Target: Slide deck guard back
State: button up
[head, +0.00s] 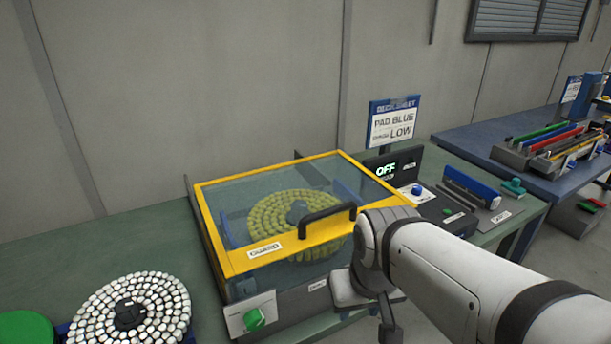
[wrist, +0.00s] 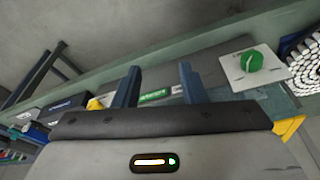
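The deck guard (head: 265,262) is a clear panel in a yellow frame, lying flat over the deck box in the head view. Its black handle (head: 327,218) stands on the front part of the frame, to the right of the GUARD label. Through the panel a round deck of yellow-green pads (head: 270,217) shows. My gripper (wrist: 158,76) has its two blue-grey fingers apart in the wrist view, with nothing visible held between them. In the head view my arm and wrist are at the box's front right corner, apart from the handle; the fingers cannot be made out clearly there.
A green knob (head: 254,318) is on the box front; it also shows in the wrist view (wrist: 251,61). A disc of white pads (head: 130,312) lies at left. A panel reading OFF (head: 388,170) and a sign (head: 394,122) stand at right. A blue table (head: 470,140) is farther right.

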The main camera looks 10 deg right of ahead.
jog(key=shift+s, duration=0.1)
jog(key=m+p, duration=0.7)
jog(key=m, duration=0.7)
send_near(329, 209)
jog(key=f, duration=0.1)
jog(key=shift+g+y, duration=0.3)
jog(key=f, duration=0.2)
jog(key=w+f, duration=0.1)
jog(key=f, duration=0.1)
jog(key=w+f, duration=0.1)
jog(key=f, duration=0.2)
jog(key=shift+d+f, duration=0.1)
jog(key=shift+c, duration=0.2)
grip_shut()
